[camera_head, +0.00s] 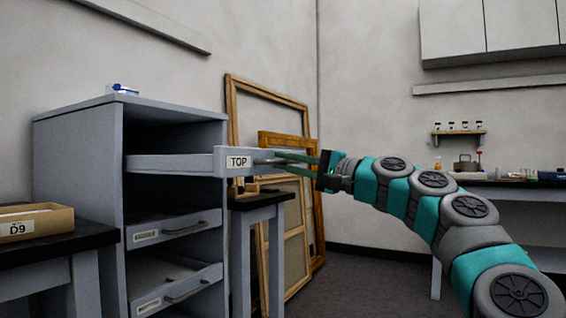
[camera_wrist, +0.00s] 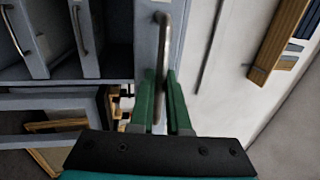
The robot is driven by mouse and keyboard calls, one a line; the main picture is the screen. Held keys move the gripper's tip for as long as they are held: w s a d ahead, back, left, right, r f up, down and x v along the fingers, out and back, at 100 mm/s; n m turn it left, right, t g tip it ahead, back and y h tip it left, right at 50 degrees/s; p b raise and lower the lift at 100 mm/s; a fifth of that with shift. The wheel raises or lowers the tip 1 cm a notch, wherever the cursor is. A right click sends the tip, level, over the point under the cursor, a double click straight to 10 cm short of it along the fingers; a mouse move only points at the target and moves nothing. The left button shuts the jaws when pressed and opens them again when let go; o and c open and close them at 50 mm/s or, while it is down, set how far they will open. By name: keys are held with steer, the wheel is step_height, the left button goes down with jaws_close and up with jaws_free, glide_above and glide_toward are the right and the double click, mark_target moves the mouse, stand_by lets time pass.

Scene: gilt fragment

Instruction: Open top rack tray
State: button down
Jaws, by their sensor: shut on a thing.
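The grey rack (camera_head: 75,165) stands at the left in the head view. Its top tray (camera_head: 170,163), with a front labelled TOP, is slid well out of the rack toward the right. My gripper (camera_head: 300,160) is at the front of this tray, shut on its handle. In the wrist view the metal handle (camera_wrist: 163,45) runs down between the green fingers of my gripper (camera_wrist: 165,95). The handle's held part is partly hidden by the fingers. Two lower trays (camera_head: 178,228) show below, each with its own handle.
A box labelled D9 (camera_head: 35,222) sits on a dark bench at the left. Wooden frames (camera_head: 232,100) lean against the wall behind the tray. A dark-topped table (camera_head: 262,200) stands beside the rack. A bench with small items (camera_head: 510,183) is at the right.

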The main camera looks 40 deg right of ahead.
steer(key=c, duration=1.2)
jaws_free()
steer(key=shift+o, duration=0.2)
steer(key=v, duration=0.7)
steer(key=shift+s+d, duration=0.15)
steer(key=shift+s, duration=0.2)
